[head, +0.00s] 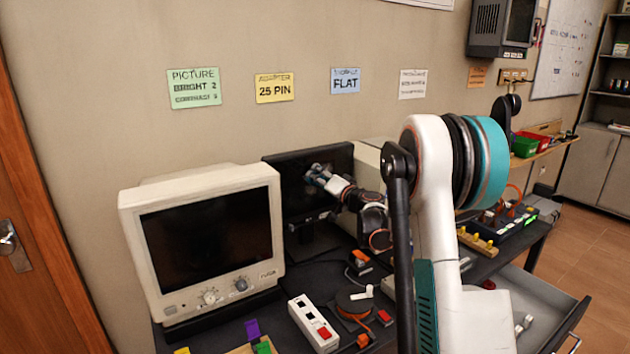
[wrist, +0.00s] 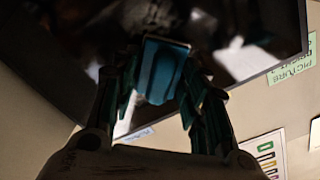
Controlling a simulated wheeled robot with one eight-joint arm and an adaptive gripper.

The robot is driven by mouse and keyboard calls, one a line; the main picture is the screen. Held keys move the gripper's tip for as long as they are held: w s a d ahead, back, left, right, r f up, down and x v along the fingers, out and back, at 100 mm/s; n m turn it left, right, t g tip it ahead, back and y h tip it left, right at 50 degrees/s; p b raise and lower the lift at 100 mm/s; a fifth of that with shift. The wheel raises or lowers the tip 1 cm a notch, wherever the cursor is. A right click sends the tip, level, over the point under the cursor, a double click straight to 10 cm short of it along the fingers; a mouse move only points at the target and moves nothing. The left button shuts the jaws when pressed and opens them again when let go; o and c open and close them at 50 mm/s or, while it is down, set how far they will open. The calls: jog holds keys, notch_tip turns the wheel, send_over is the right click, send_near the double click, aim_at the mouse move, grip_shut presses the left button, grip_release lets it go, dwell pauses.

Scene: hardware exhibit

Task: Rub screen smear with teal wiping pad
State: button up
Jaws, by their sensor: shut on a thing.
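My gripper (head: 322,178) is at the flat black monitor (head: 338,160), in front of its screen. In the wrist view my gripper (wrist: 160,80) is shut on the teal wiping pad (wrist: 163,66), one finger on each side. The pad's far edge is at or very near the dark screen (wrist: 85,35); I cannot tell if it touches. Pale, blurred patches (wrist: 235,55) show on the screen near the pad. I cannot tell which are smear and which are reflections. In the head view the pad is too small to make out.
A beige CRT monitor (head: 205,240) stands left of the flat monitor. A white power strip (head: 314,323), an orange cable coil (head: 353,305) and small parts crowd the dark bench in front. An open drawer (head: 545,310) juts out at right. Paper notes hang on the wall.

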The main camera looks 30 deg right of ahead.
aim_at(334, 170)
jog(key=shift+w+d, duration=0.2)
jog(key=shift+d, duration=3.7)
jog(key=shift+s, duration=0.1)
jog(key=shift+s, duration=2.95)
jog(key=shift+s+b, duration=0.1)
jog(key=shift+b, duration=0.2)
jog(key=shift+s+d, duration=0.1)
jog(key=shift+s, duration=1.3)
